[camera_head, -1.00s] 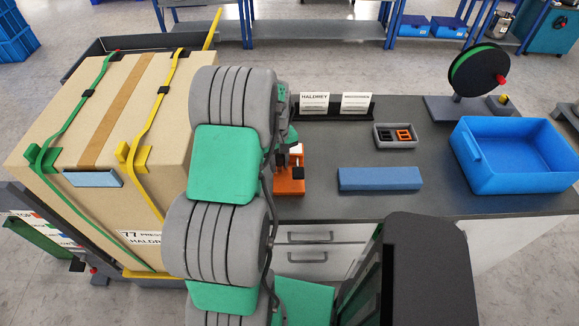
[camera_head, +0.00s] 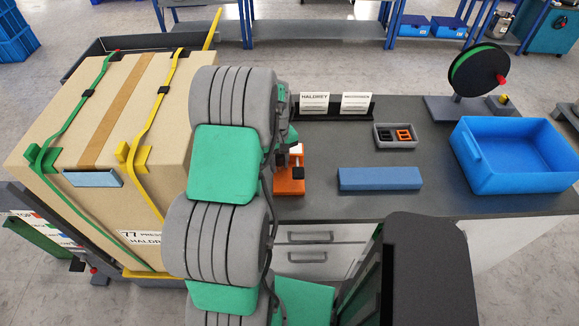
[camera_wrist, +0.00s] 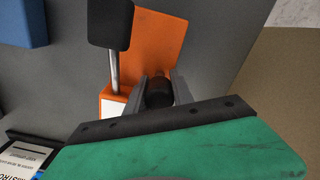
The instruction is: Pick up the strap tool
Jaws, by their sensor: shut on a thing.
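The strap tool (camera_head: 289,187) is orange, with a black-headed metal lever (camera_wrist: 110,28). It is at the left part of the grey bench, upright in the head view and partly hidden by my arm. In the wrist view its orange body (camera_wrist: 158,42) lies just beyond my fingers. My gripper (camera_wrist: 159,88) is shut on a dark round part of the strap tool, between its two grey fingers. In the head view the fingertips are mostly hidden behind my arm. I cannot tell whether the tool touches the bench.
A blue block (camera_head: 380,178), a small grey tray (camera_head: 397,146) with black and orange pieces, label cards (camera_head: 356,102) and a blue bin (camera_head: 512,178) stand on the bench (camera_head: 445,203). A strapped carton (camera_head: 60,135) stands close on the left.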

